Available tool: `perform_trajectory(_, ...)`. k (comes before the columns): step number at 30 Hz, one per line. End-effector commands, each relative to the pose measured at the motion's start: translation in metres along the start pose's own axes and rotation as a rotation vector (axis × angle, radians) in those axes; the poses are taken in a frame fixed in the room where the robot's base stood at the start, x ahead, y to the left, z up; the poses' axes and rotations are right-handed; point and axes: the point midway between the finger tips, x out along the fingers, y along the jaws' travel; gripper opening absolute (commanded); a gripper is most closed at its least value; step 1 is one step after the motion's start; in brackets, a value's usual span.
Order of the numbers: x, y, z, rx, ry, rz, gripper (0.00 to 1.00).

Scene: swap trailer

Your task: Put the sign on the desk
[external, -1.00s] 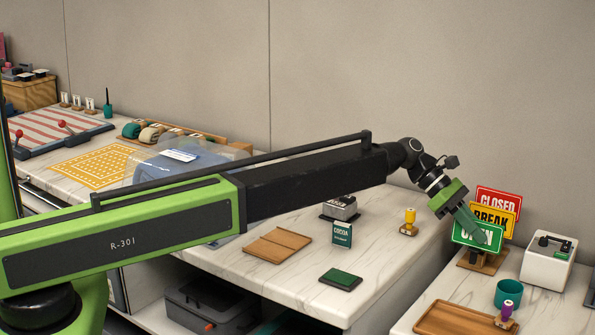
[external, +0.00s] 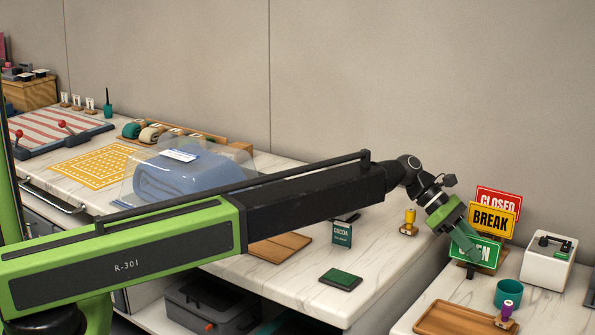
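Three signs show at the right by the wall in the external view: a red CLOSED sign (external: 497,199), a yellow BREAK sign (external: 490,220) and a green OPEN sign (external: 490,254) in front. My gripper (external: 470,248) reaches down from the upper left, its green fingers across the left part of the OPEN sign. It appears shut on that sign, though the fingers hide the contact. The OPEN sign is slightly tilted and mostly hides the wooden stand below it. The white marble desk (external: 300,285) lies left of the signs.
On the desk are a cocoa sign card (external: 341,234), a green pad (external: 341,279), a wooden board (external: 278,247) and a yellow-handled stamp (external: 409,222). A white box (external: 548,260), teal cup (external: 508,293), purple stamp (external: 505,316) and wooden tray (external: 450,318) are at right.

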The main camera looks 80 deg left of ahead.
Motion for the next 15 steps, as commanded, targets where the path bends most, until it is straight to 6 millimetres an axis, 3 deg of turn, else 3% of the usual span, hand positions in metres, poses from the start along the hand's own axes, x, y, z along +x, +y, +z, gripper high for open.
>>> perform_trajectory(7,-0.006,0.000,0.005,0.000,0.000,0.001,0.27)
perform_trajectory(15,-0.072,0.000,0.009,-0.002,0.000,0.003,0.27)
